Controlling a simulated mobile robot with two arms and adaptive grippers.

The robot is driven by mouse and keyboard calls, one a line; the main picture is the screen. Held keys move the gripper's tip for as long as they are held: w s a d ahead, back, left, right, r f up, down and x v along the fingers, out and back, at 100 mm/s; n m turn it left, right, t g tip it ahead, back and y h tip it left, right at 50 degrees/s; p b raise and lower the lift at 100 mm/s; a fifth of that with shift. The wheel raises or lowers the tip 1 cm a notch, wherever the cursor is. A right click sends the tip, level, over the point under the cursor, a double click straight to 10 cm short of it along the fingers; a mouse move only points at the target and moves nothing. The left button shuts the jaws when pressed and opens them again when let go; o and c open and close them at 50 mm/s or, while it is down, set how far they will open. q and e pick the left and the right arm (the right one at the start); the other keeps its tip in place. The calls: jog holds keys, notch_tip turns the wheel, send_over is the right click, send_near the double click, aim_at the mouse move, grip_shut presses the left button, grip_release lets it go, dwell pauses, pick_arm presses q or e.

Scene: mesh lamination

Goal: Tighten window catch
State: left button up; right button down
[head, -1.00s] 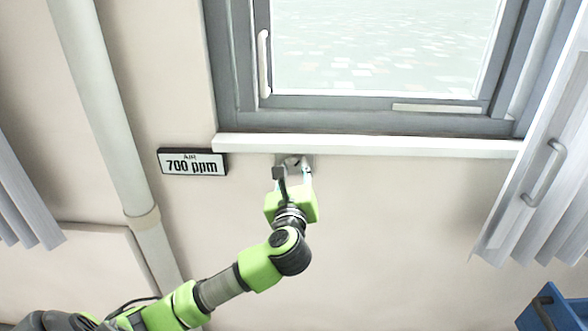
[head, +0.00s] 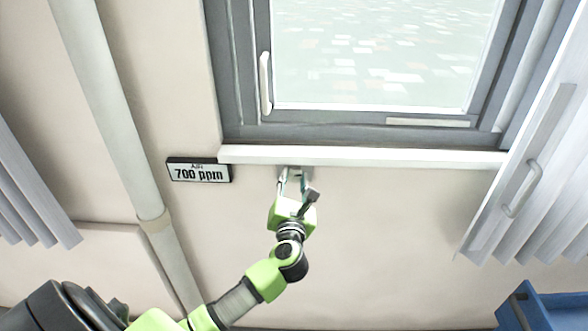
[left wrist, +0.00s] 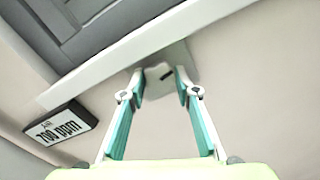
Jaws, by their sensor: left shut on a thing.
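The window catch (head: 294,170) is a small pale grey piece on the wall just under the white window sill. In the left wrist view the catch (left wrist: 163,68) shows as a pale block with a dark slot in its face. My left gripper (head: 293,178) reaches up to it from below, its fingertips on either side of the catch. My right gripper is not in view.
The white sill (head: 370,157) runs right above the catch. A grey-framed window (head: 330,132) with a white handle (head: 265,82) is above it. A 700 ppm sign (head: 199,173) hangs to the left, beside a pipe (head: 105,100). Blinds (head: 525,185) and a blue crate (head: 550,312) are right.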

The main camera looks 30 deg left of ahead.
pick_arm(q)
jog(key=shift+m+p, duration=1.1)
jog(key=shift+m, duration=0.2)
jog(key=o, duration=1.1)
